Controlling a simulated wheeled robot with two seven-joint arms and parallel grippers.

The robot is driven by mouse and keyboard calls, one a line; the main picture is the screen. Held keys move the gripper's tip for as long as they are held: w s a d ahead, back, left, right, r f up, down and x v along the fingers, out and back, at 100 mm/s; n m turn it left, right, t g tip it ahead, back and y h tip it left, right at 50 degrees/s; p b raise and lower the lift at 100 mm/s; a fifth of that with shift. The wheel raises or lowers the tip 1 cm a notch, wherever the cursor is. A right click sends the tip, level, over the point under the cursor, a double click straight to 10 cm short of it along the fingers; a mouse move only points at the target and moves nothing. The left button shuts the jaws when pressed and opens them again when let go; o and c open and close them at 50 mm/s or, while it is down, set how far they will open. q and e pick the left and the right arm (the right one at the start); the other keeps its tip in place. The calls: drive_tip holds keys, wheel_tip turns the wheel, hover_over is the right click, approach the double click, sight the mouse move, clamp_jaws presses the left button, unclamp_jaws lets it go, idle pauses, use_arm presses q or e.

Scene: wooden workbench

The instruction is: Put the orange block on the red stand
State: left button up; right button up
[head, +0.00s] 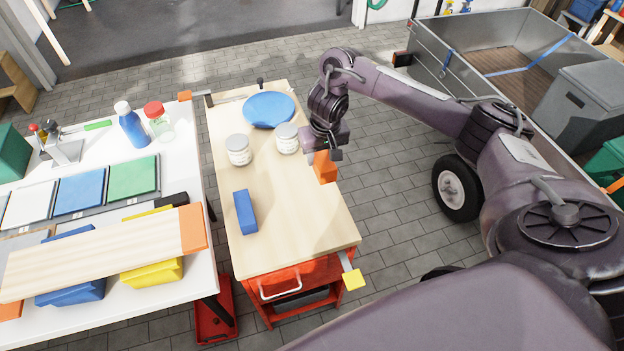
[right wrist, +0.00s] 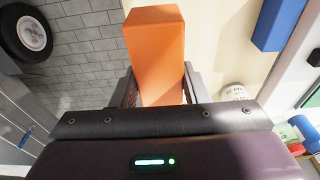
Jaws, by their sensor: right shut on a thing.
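The orange block (head: 325,167) is held in my right gripper (head: 322,152) at the right edge of the wooden tabletop, with floor tiles visible beyond it. In the right wrist view the orange block (right wrist: 155,55) stands out from between the two fingers of my right gripper (right wrist: 158,88), which are shut on it. Its height over the bench is hard to judge. I make out no separate red stand on the tabletop; a red drawer cart (head: 292,278) is under the bench top. My left gripper is not in view.
On the wooden bench (head: 275,210) are a blue block (head: 245,212), two lidded jars (head: 238,150) (head: 286,138) and a round blue disc (head: 269,109). A white table (head: 185,150) with bottles, coloured panels and a plank stands to the left. The bench's front right is clear.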

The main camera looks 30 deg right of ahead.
wheel_tip(320, 180, down, 9)
drive_tip(key=b, duration=0.4)
drive_tip(key=shift+b, duration=0.3)
drive_tip(key=shift+w+f, duration=0.1)
drive_tip(key=shift+f, duration=0.25)
drive_tip(key=shift+f+b, duration=0.4)
drive_tip(key=shift+b, duration=0.15)
wheel_tip(320, 180, down, 3)
drive_tip(key=shift+f+b, duration=0.15)
drive_tip(key=shift+b, duration=0.6)
drive_tip(key=o, duration=1.1)
drive_tip(key=shift+f, duration=0.15)
drive_tip(key=shift+c, duration=0.2)
